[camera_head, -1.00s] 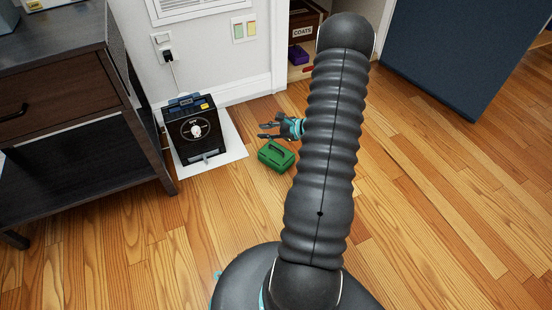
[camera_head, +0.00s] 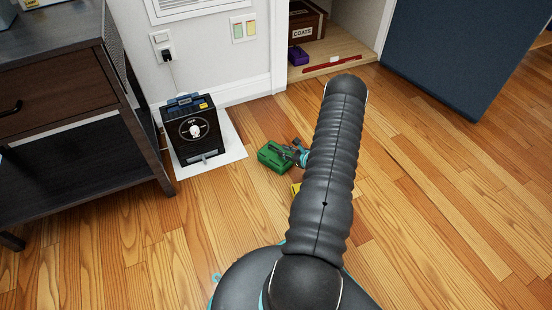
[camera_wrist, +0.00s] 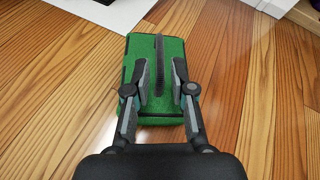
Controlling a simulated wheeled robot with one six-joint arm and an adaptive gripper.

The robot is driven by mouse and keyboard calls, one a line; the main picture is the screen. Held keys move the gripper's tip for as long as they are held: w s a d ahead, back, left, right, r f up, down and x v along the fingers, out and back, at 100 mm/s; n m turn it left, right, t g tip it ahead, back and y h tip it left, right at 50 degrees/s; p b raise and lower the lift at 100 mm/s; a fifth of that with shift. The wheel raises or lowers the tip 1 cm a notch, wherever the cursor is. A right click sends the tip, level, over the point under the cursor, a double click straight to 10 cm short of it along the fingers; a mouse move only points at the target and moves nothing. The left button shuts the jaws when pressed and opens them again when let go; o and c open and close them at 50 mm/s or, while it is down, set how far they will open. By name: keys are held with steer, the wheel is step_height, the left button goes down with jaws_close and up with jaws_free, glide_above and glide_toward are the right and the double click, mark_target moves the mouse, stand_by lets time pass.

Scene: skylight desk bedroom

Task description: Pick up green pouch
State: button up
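The green pouch (camera_head: 272,158) lies on the wooden floor, to the right of the black box on the white sheet. It has a dark strap or handle along its top. In the wrist view the pouch (camera_wrist: 171,110) is straight ahead, with the dark handle (camera_wrist: 158,66) running between my fingers. My gripper (camera_wrist: 162,75) is open, one finger on each side of the handle, over the top of the pouch. In the head view my gripper (camera_head: 289,151) is at the pouch's right side, partly hidden by my arm. I cannot tell whether the fingers touch the pouch.
A black box with a dial (camera_head: 192,132) stands on a white sheet (camera_head: 232,150) by the wall. A dark cabinet (camera_head: 70,95) is at left. A yellow item (camera_head: 296,188) shows beside my arm. An open closet with a COATS box (camera_head: 304,30) is behind. Floor at right is clear.

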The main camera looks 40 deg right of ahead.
mark_target(277, 149)
steer(key=shift+b+x, duration=0.4)
steer(key=shift+x, duration=2.95)
jaws_close()
